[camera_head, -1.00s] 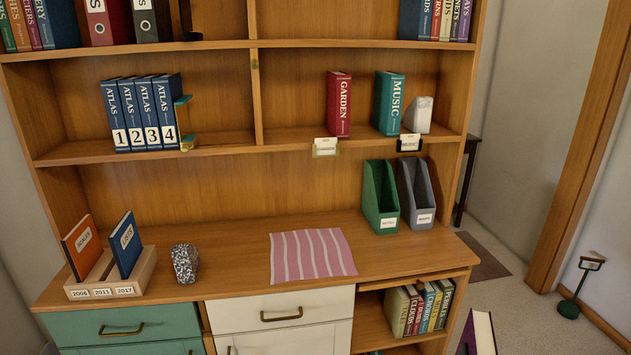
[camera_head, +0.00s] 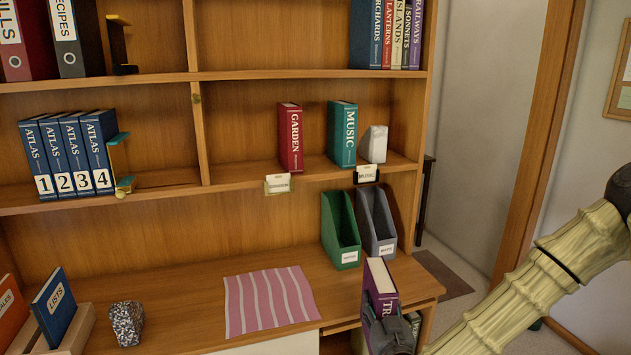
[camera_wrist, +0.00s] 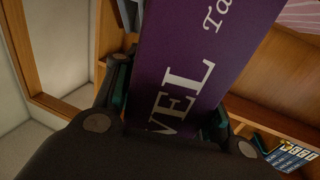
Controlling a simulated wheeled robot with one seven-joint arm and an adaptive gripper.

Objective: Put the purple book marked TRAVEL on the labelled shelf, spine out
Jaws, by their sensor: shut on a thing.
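The purple book (camera_head: 381,280) is upright in front of the desk's right end, its cream page edge up and white letters partly hidden. My gripper (camera_head: 385,322) is shut on its lower part. In the wrist view the book (camera_wrist: 195,60) fills the middle, with "VEL" readable, between my gripper's fingers (camera_wrist: 165,100). The shelf (camera_head: 232,183) above the desk has a cream label (camera_head: 278,184) below the red GARDEN book (camera_head: 290,137) and a dark-framed label (camera_head: 367,174) below the teal MUSIC book (camera_head: 343,134). The label print is too small to read.
A pale block (camera_head: 374,144) stands right of MUSIC. A gap lies between GARDEN and MUSIC. Green (camera_head: 340,230) and grey (camera_head: 376,222) file holders stand on the desk behind the purple book.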

